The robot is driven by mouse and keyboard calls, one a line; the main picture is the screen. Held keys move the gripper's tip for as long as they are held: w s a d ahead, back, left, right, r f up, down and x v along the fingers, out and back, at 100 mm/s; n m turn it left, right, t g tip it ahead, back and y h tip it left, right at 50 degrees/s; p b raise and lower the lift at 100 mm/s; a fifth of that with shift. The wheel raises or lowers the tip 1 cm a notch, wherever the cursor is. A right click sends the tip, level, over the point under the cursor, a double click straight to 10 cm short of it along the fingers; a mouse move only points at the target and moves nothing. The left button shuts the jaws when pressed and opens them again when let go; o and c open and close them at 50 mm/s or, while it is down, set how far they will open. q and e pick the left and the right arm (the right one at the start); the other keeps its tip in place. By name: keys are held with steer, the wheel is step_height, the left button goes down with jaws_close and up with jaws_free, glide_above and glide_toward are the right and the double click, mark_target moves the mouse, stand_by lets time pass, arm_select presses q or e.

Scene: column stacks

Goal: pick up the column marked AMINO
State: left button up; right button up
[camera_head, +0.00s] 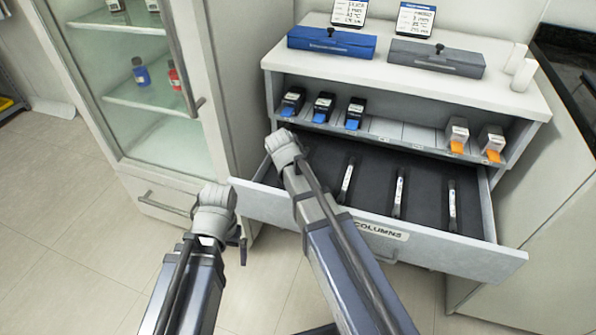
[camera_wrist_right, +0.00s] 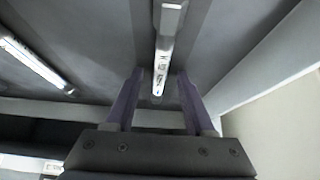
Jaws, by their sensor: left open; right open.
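A slim white column (camera_wrist_right: 160,70) lies in the dark drawer between the open fingers of my right gripper (camera_wrist_right: 158,95) in the right wrist view. Its printed label is too blurred to read. My right gripper (camera_head: 284,150) is over the left end of the drawer in the head view and hides this column there. Three more columns (camera_head: 347,180), (camera_head: 398,193) and (camera_head: 452,205) lie apart to its right. I cannot read AMINO on any of them. A neighbouring column (camera_wrist_right: 36,65) shows in the wrist view. My left gripper (camera_head: 240,245) is open and empty, outside the drawer.
The open drawer (camera_head: 478,258) has a raised front and side walls. Above it a shelf holds blue-based (camera_head: 322,108) and orange-based (camera_head: 457,135) blocks. A glass-door cabinet (camera_head: 140,90) stands left. Floor is clear at the lower left.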

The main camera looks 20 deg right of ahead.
jaws_close()
stand_by(0.3)
stand_by(1.1)
